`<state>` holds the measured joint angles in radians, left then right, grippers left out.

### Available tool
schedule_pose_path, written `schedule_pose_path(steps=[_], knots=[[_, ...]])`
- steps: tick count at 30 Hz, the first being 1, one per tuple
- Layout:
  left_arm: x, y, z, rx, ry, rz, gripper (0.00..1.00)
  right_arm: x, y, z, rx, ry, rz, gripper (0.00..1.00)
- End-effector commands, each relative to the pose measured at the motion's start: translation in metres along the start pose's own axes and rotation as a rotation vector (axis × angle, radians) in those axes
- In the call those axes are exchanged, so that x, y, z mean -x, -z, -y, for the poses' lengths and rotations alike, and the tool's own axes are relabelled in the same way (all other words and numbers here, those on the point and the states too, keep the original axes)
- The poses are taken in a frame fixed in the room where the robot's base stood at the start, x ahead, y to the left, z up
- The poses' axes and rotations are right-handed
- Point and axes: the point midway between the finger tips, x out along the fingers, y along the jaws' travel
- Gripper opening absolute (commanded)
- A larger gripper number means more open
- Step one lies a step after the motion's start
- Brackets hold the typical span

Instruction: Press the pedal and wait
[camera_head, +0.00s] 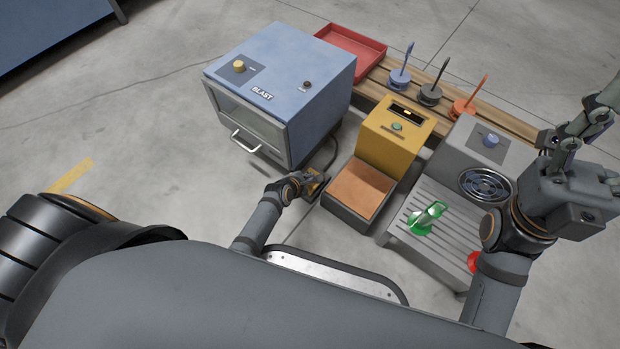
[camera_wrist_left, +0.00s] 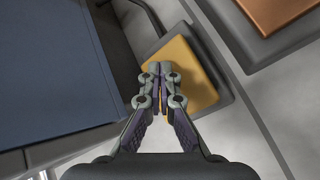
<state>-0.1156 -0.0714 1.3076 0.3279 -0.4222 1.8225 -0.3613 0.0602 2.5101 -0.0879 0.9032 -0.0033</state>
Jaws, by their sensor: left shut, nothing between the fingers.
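The yellow pedal (camera_wrist_left: 197,70) is a flat pad in a dark frame on the floor, beside the blue BLAST box (camera_head: 283,85). In the left wrist view my left gripper (camera_wrist_left: 160,70) is shut and empty, with its fingertips over the left part of the pad. I cannot tell whether they touch it. In the head view the left gripper (camera_head: 312,183) covers most of the pedal. My right gripper (camera_head: 585,120) is at the right edge, over the grey unit, and its finger opening is unclear.
Right of the pedal stands a yellow machine (camera_head: 394,137) with an orange-topped tray (camera_head: 358,188). A grey unit (camera_head: 460,150) carries a slatted rack with a green item (camera_head: 425,218). A red tray (camera_head: 350,50) and several upright tools stand behind. Floor on the left is clear.

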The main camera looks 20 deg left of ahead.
Motion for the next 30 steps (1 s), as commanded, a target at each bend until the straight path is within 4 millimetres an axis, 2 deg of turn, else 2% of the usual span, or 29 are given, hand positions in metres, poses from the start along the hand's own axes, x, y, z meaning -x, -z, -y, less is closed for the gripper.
schedule_pose_path(steps=[1, 8, 18, 30], knots=[[-0.005, 0.010, 0.016, 0.006, 0.022, -0.012, 0.00, 0.006, -0.001, 0.001, 0.000, 0.000, 0.000, 0.58], [-0.002, 0.009, 0.016, 0.007, 0.023, -0.012, 0.00, 0.002, 0.000, 0.000, 0.000, -0.001, 0.000, 0.58], [0.013, 0.001, 0.011, 0.006, 0.023, -0.013, 0.00, -0.020, 0.002, -0.003, 0.000, -0.001, 0.000, 0.58], [0.015, -0.003, 0.005, 0.004, 0.016, -0.009, 0.00, -0.025, 0.002, -0.003, 0.000, -0.001, 0.000, 0.58]])
